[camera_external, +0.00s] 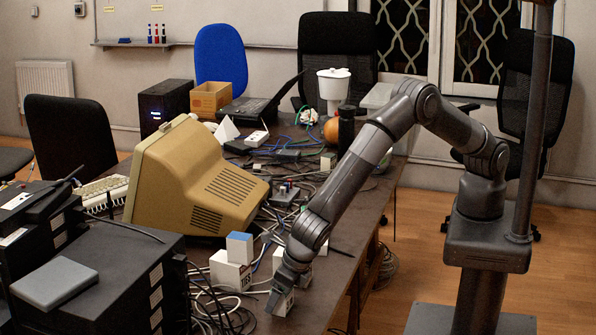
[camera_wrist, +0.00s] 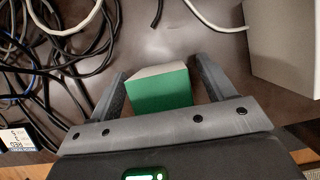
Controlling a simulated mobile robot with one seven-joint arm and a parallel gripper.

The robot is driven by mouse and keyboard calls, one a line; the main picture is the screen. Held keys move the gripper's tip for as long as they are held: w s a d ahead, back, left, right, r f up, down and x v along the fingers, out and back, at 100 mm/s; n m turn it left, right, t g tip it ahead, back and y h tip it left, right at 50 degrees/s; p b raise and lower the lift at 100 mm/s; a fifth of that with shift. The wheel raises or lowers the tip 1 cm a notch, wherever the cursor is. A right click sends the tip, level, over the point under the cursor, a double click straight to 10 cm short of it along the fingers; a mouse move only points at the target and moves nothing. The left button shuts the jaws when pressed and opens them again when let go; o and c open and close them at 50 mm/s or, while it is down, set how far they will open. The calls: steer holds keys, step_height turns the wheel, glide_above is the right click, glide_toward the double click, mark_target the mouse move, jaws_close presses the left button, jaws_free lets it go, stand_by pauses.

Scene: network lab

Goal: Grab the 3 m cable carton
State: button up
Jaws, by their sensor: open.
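My gripper (camera_external: 283,288) is low over the table's front right part, pointing down. In the wrist view, the open gripper (camera_wrist: 160,72) has one finger on each side of a small carton (camera_wrist: 160,88) with a green face and a pale face. That carton's pale side shows under the fingers in the external view (camera_external: 282,304). Gaps beside the carton look small; whether a finger touches it, I cannot tell. No 3 m marking is readable on it. A white carton with dark lettering (camera_external: 228,272) stands left of my gripper, with a blue-and-white carton (camera_external: 240,247) at its top.
A pale box (camera_wrist: 285,45) stands close to the right finger in the wrist view. Loose black and white cables (camera_wrist: 75,50) lie at the left. A beige monitor (camera_external: 195,180) and dark stacked equipment (camera_external: 120,280) stand left of my arm. The table edge is close by.

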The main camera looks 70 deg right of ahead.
steer(key=c, duration=1)
steer(key=shift+c, duration=0.6)
steer(key=shift+r, duration=0.15)
